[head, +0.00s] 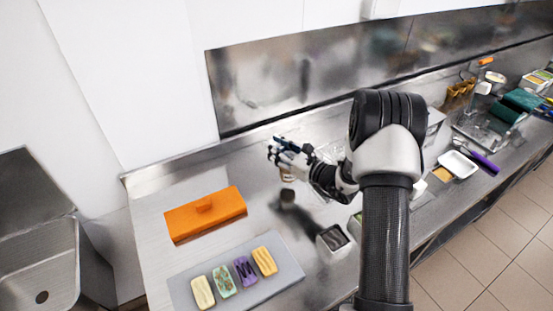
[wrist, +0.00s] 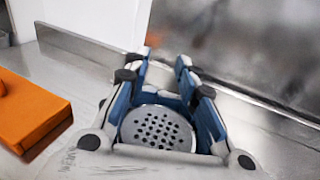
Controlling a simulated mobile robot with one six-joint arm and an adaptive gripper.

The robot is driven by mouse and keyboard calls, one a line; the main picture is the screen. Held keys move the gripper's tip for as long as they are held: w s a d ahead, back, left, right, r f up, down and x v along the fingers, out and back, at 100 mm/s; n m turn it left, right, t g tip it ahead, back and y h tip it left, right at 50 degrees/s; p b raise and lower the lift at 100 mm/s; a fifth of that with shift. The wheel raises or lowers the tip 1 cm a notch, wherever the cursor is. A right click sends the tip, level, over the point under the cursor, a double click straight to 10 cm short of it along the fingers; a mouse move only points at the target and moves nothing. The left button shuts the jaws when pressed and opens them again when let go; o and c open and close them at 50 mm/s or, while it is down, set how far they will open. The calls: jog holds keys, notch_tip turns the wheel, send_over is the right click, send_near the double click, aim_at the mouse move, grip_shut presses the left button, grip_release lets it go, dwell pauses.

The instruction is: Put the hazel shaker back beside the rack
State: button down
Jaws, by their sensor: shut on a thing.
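My gripper (head: 288,153) is shut on the shaker (head: 287,175), above the steel counter left of my arm. In the wrist view the shaker's round perforated metal lid (wrist: 157,130) sits between the blue fingers of my gripper (wrist: 162,63). In the head view the fingers cover the shaker's top, and a little of its brownish body shows below them. A dark patch, perhaps its shadow or reflection, lies beneath on the counter. A holder with gold cones (head: 460,89) stands far right at the back; I cannot tell whether it is the rack.
An orange box (head: 205,214) lies left of my gripper. A grey tray (head: 287,284) with several coloured bars is in front. A dark-filled square container (head: 333,240) stands near my arm. A steel backsplash (head: 285,80) runs behind; a sink (head: 40,265) is far left.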

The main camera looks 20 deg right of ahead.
jog(key=shift+f+b, duration=0.45)
jog(key=shift+f, duration=1.55)
jog(key=shift+f, duration=0.1)
jog(key=c, duration=0.9)
grip_release()
